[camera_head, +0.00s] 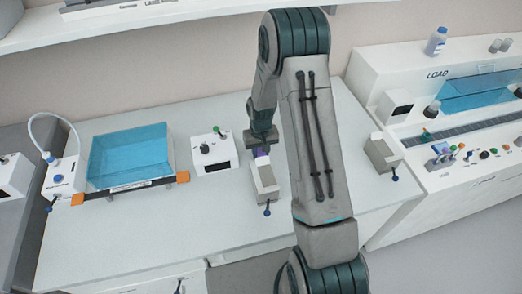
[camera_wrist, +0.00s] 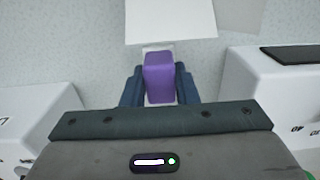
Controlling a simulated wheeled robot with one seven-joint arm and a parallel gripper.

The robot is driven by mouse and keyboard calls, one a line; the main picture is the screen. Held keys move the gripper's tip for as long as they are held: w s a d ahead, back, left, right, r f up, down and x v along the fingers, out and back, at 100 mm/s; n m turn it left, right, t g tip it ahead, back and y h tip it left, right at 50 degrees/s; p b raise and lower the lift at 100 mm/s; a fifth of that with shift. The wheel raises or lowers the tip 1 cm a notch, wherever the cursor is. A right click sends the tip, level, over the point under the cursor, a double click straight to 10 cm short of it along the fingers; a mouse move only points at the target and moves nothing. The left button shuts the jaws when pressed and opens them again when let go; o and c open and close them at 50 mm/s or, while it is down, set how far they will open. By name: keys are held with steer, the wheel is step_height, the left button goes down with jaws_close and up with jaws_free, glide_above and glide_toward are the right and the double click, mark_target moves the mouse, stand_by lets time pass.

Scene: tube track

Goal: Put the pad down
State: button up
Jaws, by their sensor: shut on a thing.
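My gripper (camera_wrist: 160,72) is shut on a purple pad (camera_wrist: 159,78), which sits between the two dark fingers in the wrist view. In the head view my gripper (camera_head: 261,141) points down over the middle of the white bench. A little of the purple pad (camera_head: 260,153) shows below it, close to the back end of a small grey block device with a blue knob (camera_head: 264,180). Whether the pad touches anything beneath it cannot be told. A white strip shows under and around the pad in the wrist view.
A blue-windowed tank (camera_head: 130,157) stands left on the white bench (camera_head: 130,238). A white box with a black knob (camera_head: 212,150) is just left of my gripper. Another grey block (camera_head: 381,153) stands right, before the LOAD machine (camera_head: 475,160). The bench front is clear.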

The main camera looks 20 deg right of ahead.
steer(key=shift+f, duration=0.1)
steer(key=shift+f+b, duration=0.15)
steer(key=shift+b, duration=0.15)
steer(key=o, duration=0.9)
steer(key=shift+o, duration=0.2)
steer(key=shift+r, duration=0.25)
